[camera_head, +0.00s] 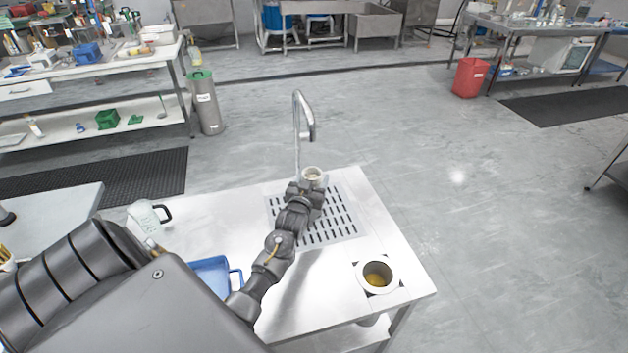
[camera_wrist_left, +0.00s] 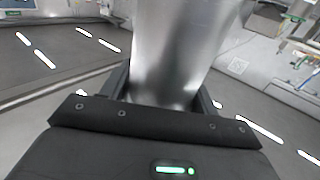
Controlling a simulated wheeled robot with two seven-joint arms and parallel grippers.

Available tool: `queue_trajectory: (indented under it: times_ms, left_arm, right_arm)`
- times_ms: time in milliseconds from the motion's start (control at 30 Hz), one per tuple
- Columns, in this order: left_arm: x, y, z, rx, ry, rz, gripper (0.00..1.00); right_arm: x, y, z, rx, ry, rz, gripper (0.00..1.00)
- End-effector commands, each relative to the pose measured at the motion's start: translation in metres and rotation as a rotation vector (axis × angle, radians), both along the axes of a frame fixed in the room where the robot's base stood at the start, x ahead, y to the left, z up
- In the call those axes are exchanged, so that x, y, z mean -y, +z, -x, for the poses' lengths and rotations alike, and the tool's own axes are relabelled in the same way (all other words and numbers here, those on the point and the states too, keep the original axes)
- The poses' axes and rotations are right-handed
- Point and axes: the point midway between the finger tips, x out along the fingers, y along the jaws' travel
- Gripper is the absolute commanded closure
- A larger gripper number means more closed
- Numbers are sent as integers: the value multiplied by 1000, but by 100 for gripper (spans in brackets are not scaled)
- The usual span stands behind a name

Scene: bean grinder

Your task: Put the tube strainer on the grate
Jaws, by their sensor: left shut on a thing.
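The tube strainer (camera_head: 313,174) is a shiny metal cylinder, seen from above with its pale open top in the head view. My left gripper (camera_head: 306,188) is shut on it and holds it over the far part of the grate, close to the faucet. In the left wrist view, the strainer's metal side (camera_wrist_left: 172,60) stands between the fingers. The grate (camera_head: 345,222) is a slotted metal panel set in the table. I cannot tell whether the strainer touches it; its lower end is hidden. My right gripper is not in view.
A tall curved faucet (camera_head: 298,130) rises behind the strainer. The metal table (camera_head: 215,222) also holds a white jug (camera_head: 145,217), a blue tray (camera_head: 212,272) partly behind my arm, and a round opening (camera_head: 378,275) with something yellowish-brown inside at front right.

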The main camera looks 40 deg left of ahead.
Motion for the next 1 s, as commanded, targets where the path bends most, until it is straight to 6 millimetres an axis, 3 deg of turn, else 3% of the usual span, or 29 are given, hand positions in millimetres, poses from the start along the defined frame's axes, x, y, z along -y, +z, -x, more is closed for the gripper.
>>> queue_trajectory:
  times_ms: [467, 500, 600, 667, 1000]
  left_arm:
    - [0, -11, 0, 4, 0, -1, 86]
    - [0, -12, 0, 2, 0, 0, 37]
    - [0, -11, 0, 2, 0, 0, 24]
    - [0, -11, 0, 2, 0, 0, 18]
    - [0, -7, 1, 2, 0, 0, 18]
  right_arm:
    - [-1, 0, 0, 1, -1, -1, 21]
    - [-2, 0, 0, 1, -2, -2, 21]
    - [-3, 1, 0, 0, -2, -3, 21]
    - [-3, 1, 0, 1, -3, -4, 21]
    - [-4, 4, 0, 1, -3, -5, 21]
